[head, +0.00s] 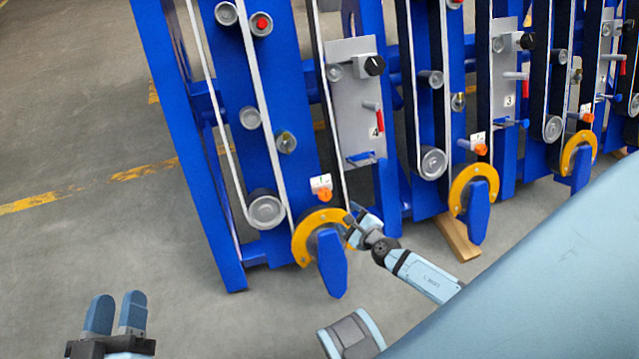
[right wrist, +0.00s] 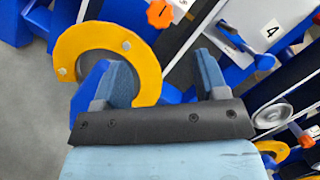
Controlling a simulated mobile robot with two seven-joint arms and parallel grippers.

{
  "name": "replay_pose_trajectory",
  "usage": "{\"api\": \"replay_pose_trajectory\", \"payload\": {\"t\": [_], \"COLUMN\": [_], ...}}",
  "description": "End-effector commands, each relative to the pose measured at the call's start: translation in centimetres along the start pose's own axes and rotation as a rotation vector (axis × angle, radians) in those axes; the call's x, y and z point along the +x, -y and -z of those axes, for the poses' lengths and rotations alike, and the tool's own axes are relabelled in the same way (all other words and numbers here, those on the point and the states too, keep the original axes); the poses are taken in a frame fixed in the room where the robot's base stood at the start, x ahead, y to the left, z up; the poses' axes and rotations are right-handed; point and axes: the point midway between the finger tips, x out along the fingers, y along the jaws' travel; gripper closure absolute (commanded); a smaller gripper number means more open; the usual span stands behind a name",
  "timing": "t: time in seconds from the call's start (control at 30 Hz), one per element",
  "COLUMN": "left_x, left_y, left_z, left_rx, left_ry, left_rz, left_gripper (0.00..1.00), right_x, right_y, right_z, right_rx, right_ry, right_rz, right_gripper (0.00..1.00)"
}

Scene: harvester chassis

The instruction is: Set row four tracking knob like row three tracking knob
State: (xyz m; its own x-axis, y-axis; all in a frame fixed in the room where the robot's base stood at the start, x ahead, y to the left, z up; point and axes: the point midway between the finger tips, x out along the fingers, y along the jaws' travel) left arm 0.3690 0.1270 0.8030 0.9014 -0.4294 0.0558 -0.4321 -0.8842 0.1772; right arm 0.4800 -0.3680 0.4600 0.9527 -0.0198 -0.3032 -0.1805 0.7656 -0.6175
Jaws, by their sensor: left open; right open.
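Row four's grey panel (head: 350,105) carries a "4" label, with a black knob (head: 374,65) at its upper right. Row three's panel (head: 507,75) carries a "3" label and a similar black knob (head: 527,41). Orange knobs sit below white tags at row four (head: 324,195) and row three (head: 481,149). No knob is named as the tracking knob, and their exact settings are too small to compare. My right gripper (head: 355,225) is open beside row four's yellow ring, below the orange knob (right wrist: 160,13). My left gripper (head: 115,315) is open and empty at bottom left, away from the machine.
Row four's yellow ring (head: 305,238) and blue paddle (head: 331,262) lie close to my right gripper; the ring also shows in the right wrist view (right wrist: 75,45). A red handle (head: 379,121) and blue lever (head: 361,157) project from panel 4. Floor at left is clear.

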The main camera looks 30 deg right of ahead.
Motion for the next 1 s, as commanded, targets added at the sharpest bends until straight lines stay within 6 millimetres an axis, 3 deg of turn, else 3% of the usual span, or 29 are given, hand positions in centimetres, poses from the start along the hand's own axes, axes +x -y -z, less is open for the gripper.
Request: {"api": "replay_pose_trajectory", "payload": {"t": [0.33, 0.5, 0.7, 1.0], "left_x": [0.2, 0.3, 0.4, 0.4], "left_y": [-1.4, -1.1, -1.0, -0.9], "left_z": [1.9, 0.1, -0.8, -0.9], "left_rx": [-0.026, -0.029, -0.03, -0.03], "left_ry": [-0.136, -0.075, -0.035, -0.026], "left_rz": [-0.062, -0.063, -0.066, -0.066], "left_gripper": [0.57, 0.57, 0.57, 0.57], "right_x": [7.4, 10.4, 12.1, 12.4], "right_y": [-0.2, -0.1, -0.1, 0.0], "right_z": [0.1, 0.1, 0.0, -0.1], "right_rx": [0.007, 0.007, 0.007, 0.007], "right_ry": [0.002, 0.001, 0.001, 0.001], "right_rz": [0.002, 0.002, 0.0, 0.0], "right_gripper": [0.33, 0.33, 0.33, 0.33]}}
